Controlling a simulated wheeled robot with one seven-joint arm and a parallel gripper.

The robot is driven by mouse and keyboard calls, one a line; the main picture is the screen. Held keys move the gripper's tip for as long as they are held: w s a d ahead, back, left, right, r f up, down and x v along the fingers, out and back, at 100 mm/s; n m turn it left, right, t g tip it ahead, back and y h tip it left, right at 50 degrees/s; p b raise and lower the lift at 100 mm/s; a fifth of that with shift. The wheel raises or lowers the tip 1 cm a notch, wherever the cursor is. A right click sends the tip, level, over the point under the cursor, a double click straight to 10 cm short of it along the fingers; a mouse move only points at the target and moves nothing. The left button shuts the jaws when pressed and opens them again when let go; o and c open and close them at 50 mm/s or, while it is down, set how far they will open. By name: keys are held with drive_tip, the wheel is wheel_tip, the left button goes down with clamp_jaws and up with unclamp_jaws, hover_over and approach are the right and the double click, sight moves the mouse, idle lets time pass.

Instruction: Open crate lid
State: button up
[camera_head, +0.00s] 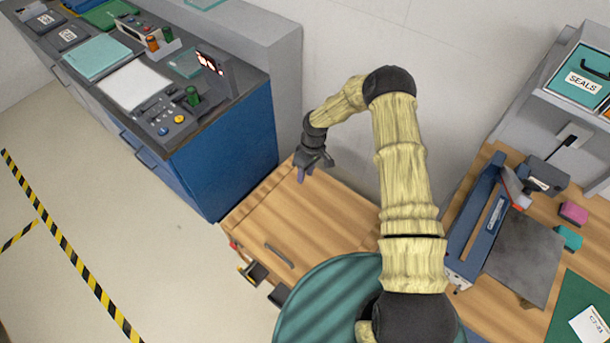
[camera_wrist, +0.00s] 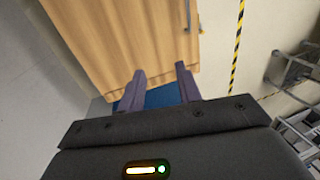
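The crate's wooden lid (camera_head: 300,215) is a flat, light-brown board and looks closed. A dark bar handle (camera_head: 279,256) is on it near its front edge. The lid (camera_wrist: 120,40) fills the upper left of the wrist view, with the handle (camera_wrist: 187,14) at the top. My gripper (camera_head: 302,174) is over the lid's far edge, by the blue cabinet, well away from the handle. In the wrist view my gripper's (camera_wrist: 160,83) two purple fingers are apart with nothing between them. Whether they touch the lid I cannot tell. The crate's inside is hidden.
A blue cabinet (camera_head: 225,150) with a cluttered counter stands left of the crate. A wooden bench (camera_head: 475,300) with a blue tool (camera_head: 478,228) is on the right. A green ridged round surface (camera_head: 330,305) is at the front. The floor (camera_head: 140,235) at left is clear.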

drive_tip(key=b+v, duration=0.5)
drive_tip(key=v, duration=1.1)
drive_tip(key=shift+r, duration=0.1)
